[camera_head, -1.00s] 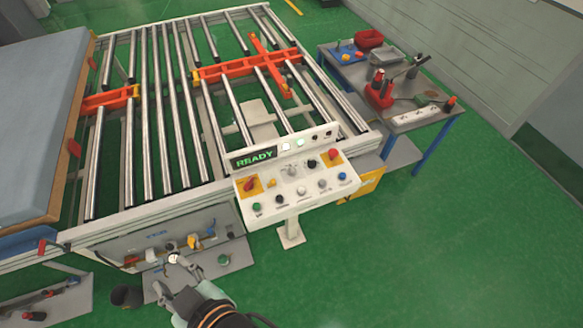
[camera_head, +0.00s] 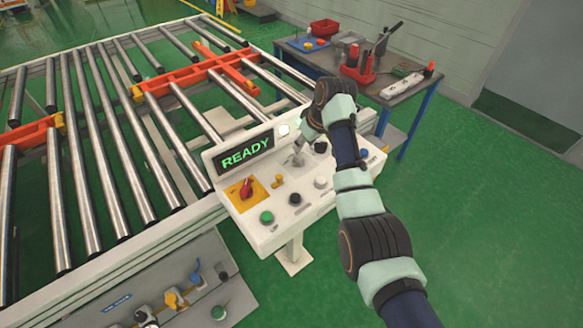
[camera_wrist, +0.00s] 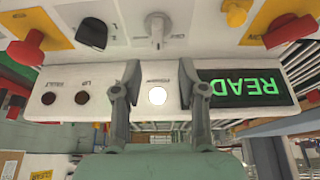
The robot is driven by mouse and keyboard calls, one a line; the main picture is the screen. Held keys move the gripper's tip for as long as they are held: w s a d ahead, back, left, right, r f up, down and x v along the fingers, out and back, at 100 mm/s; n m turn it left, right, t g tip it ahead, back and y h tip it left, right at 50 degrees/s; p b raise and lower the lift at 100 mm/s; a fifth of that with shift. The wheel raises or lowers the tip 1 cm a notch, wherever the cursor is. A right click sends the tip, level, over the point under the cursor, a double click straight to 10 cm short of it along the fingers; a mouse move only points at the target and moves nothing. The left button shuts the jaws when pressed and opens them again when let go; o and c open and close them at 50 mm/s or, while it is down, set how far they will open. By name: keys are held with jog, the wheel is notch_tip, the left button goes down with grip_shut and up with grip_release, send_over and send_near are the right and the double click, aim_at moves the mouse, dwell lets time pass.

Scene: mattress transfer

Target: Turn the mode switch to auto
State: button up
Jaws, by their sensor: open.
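The white control console (camera_head: 255,232) stands in front of the roller table. A grey selector knob (camera_wrist: 157,28), probably the mode switch, sits at the top middle of the upside-down wrist view; its small labels are unreadable. My gripper (camera_head: 300,154) is over the console's middle in the head view and largely hides this knob. In the wrist view my gripper (camera_wrist: 158,70) is open and empty, its two fingers apart, with the knob beyond and between the fingertips. I see no contact with it.
A red switch on a yellow plate (camera_head: 245,190), a green button (camera_head: 266,217) and a black knob (camera_head: 295,199) are close by. The READY display (camera_head: 245,154) and a lit white button (camera_wrist: 157,96) are on the upright panel. A tool table (camera_head: 395,92) stands behind right.

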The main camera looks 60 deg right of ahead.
aim_at(298, 155)
jog(key=b+x, duration=0.1)
jog(key=x, duration=0.2)
jog(key=b+x, duration=0.1)
jog(key=x, duration=0.3)
jog(key=shift+s+d+f+b, duration=0.1)
jog(key=shift+f+b, duration=0.2)
jog(key=shift+f, duration=0.05)
grip_shut()
